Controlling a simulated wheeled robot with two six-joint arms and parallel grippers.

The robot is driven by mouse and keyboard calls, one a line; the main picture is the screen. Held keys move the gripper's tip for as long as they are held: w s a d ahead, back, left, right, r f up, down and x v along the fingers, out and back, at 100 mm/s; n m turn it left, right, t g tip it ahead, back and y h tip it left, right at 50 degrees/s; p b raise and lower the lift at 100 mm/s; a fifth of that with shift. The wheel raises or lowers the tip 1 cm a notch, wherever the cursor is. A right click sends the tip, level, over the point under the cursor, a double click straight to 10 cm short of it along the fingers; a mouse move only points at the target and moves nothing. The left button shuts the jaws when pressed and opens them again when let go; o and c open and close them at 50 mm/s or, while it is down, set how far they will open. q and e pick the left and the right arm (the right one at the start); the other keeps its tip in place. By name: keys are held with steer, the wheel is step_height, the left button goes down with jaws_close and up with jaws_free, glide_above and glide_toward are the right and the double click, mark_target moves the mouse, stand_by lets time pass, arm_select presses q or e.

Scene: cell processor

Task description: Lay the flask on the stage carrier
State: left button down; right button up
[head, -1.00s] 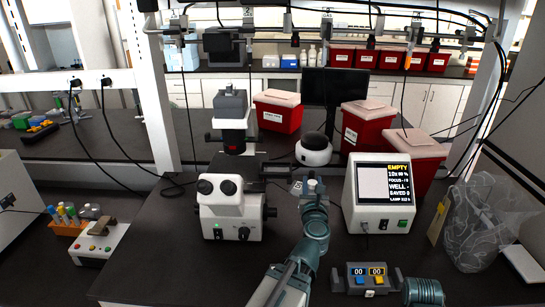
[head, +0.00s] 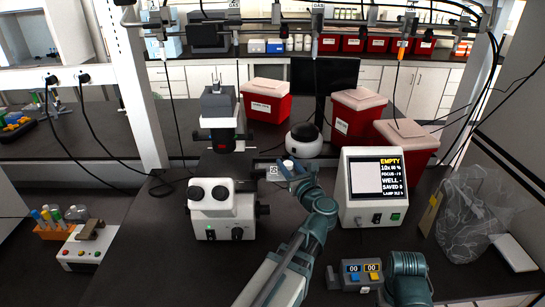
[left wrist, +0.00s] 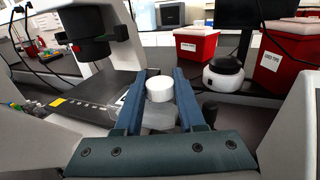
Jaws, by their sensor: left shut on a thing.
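My left gripper (head: 288,172) is shut on the flask. The flask's white cap (left wrist: 159,88) stands between the two blue fingers (left wrist: 160,110) in the left wrist view, with its clear body (left wrist: 160,119) below. In the head view the flask (head: 273,174) appears as a pale, clear shape with a small label, partly hidden by the fingers. The microscope's dark stage (left wrist: 88,92) lies to the left of the gripper. I cannot make out the stage carrier clearly on it. The right gripper does not show; only a part of my right arm is at the lower right.
The microscope's white front (head: 222,212) and dark upper column (head: 218,115) stand left of the gripper. A display box (head: 372,188) stands to the right and a round white device (head: 303,144) behind. A small two-counter box (head: 361,273) is at the front.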

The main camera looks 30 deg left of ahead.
arm_select(q)
steer(key=x, duration=1)
steer(key=shift+w, duration=0.15)
steer(key=shift+w+a, duration=0.25)
steer(key=shift+a, duration=0.1)
step_height(320, 180, down, 3)
steer(key=b, duration=0.3)
steer(key=shift+w+a+f, duration=0.2)
steer(key=shift+f, duration=0.05)
steer(key=shift+b, duration=0.3)
steer(key=shift+f, duration=0.2)
steer(key=c, duration=0.5)
jaws_free()
steer(key=shift+r, duration=0.15)
